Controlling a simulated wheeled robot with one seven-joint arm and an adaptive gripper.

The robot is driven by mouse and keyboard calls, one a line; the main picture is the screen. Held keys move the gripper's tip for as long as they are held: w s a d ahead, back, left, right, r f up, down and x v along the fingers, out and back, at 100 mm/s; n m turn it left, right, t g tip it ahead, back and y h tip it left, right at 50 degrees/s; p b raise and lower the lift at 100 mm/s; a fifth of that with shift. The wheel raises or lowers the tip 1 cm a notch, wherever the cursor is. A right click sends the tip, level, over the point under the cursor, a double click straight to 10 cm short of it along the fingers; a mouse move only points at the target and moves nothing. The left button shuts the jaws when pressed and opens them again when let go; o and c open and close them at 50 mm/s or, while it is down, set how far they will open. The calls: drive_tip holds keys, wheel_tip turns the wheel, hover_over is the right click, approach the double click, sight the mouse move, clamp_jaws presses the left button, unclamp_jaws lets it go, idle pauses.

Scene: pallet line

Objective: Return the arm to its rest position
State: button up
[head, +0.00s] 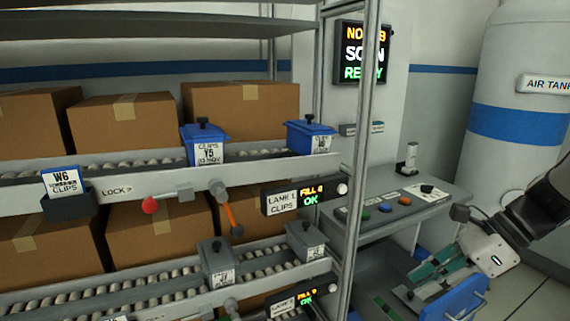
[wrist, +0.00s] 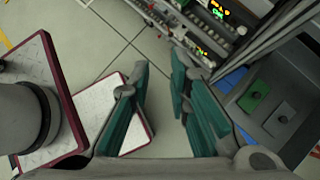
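My gripper (head: 436,272) is at the lower right of the head view, with the forearm reaching in from the right edge. In the wrist view my gripper (wrist: 160,88) shows two teal finger pads spread apart. In the head view the gripper is in front of the grey console and right of the rack, close to a blue bin (head: 462,303). I cannot tell whether it touches the bin.
The roller rack holds cartons (head: 125,122) and blue bins (head: 204,144) at left. Its upright (head: 362,130) stands between rack and console (head: 400,200). An air tank (head: 520,110) stands behind. The wrist view shows a grey tray (wrist: 275,95) at right and open floor at upper left.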

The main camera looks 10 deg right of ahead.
drive_tip(key=s+a+r+n+h+p, duration=0.2)
drive_tip(key=s+a+r+n+h, duration=0.2)
drive_tip(key=s+n, duration=0.4)
drive_tip(key=s+a+r+n+t+h+p, duration=0.1)
drive_tip(key=s+a+r+n, duration=0.5)
drive_tip(key=n, duration=0.9)
drive_tip(key=s+r+h+p, duration=0.1)
drive_tip(key=h, duration=0.1)
drive_tip(key=shift+s+a+r+n+t+h, duration=0.2)
drive_tip(key=shift+s+n+t+h, duration=0.1)
drive_tip(key=shift+s+n+h, duration=0.1)
drive_tip(key=shift+d, duration=0.1)
